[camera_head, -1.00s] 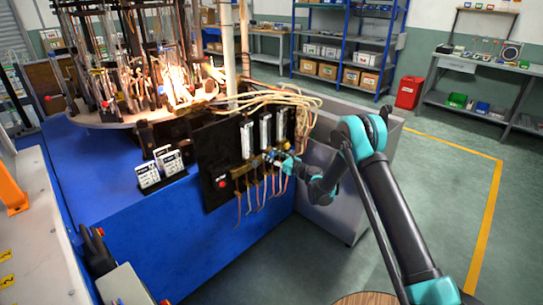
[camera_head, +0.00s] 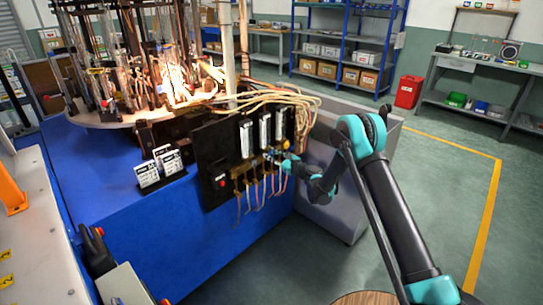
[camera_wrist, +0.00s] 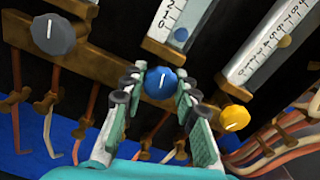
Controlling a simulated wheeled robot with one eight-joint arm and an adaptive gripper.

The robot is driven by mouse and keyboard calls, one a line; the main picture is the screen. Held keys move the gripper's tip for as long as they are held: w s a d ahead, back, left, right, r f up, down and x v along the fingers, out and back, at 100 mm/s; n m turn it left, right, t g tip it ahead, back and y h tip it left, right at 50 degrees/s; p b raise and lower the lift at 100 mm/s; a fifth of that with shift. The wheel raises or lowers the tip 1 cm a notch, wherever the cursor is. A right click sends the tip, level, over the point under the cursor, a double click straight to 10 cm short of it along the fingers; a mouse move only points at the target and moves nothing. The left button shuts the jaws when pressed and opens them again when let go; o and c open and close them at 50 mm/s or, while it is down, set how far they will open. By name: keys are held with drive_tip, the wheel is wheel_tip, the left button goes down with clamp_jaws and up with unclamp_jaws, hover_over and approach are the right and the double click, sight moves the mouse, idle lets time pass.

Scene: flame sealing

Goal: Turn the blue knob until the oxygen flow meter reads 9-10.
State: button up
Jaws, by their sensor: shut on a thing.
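The blue knob (camera_wrist: 161,83) sits on the brown manifold, below the middle flow meter. My gripper (camera_wrist: 158,92) is shut on it, with one finger on each side; its white line is nearly upright. The flow meter tube (camera_wrist: 186,20) above has a blue float (camera_wrist: 181,34) low on the scale, around the 0 mark; the upper scale is cut off. In the head view my gripper (camera_head: 284,160) is at the black panel, at the foot of the middle flow meter (camera_head: 264,131); the knob is too small there to read.
A grey knob (camera_wrist: 54,35) is to the left and a yellow knob (camera_wrist: 235,117) is close by my right finger. Hoses (camera_wrist: 290,140) hang below the manifold. The black panel (camera_head: 208,150) has a red button (camera_head: 221,181). Open floor lies to the right.

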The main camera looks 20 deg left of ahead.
drive_tip(key=o, duration=1.1)
drive_tip(key=shift+o, duration=0.2)
drive_tip(key=v, duration=1.2)
drive_tip(key=shift+f, duration=0.1)
